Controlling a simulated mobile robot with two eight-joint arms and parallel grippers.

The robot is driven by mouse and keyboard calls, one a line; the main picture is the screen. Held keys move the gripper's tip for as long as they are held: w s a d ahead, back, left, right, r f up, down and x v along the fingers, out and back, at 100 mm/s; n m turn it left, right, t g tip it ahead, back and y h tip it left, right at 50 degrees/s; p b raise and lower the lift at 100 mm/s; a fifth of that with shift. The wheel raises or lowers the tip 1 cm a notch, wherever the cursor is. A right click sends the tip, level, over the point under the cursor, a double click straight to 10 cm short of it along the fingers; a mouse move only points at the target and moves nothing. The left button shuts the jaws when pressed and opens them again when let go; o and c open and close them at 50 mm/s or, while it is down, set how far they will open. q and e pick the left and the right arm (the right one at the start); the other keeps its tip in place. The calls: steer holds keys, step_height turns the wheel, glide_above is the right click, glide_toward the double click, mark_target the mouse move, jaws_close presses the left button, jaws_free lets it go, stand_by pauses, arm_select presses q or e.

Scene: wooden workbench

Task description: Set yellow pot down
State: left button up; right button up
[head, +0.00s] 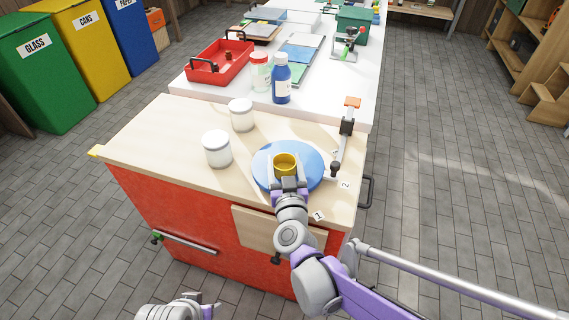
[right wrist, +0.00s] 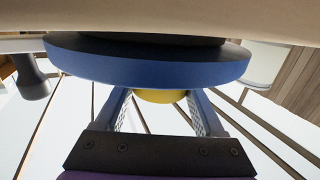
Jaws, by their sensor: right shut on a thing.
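The small yellow pot (head: 285,163) is over the blue round disc (head: 264,177) on the wooden workbench and looks upright. My right gripper (head: 287,177) is shut on the pot from the near side. The right wrist view shows part of the yellow pot (right wrist: 161,96) between my two fingers (right wrist: 160,103), at the edge of the blue disc (right wrist: 150,66). The pot's base is hidden, so I cannot tell whether it touches the disc. My left gripper (head: 200,306) is low in the head view, away from the bench, and its jaw opening is unclear.
Two white jars (head: 217,149) (head: 241,115) stand left of the disc. A clamp (head: 346,130) is along the bench's right edge. Behind are a blue bottle (head: 282,80), a red-capped bottle (head: 260,73) and a red tray (head: 219,63). The bench's left part is clear.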

steer(key=shift+f, duration=0.15)
steer(key=o, duration=1.3)
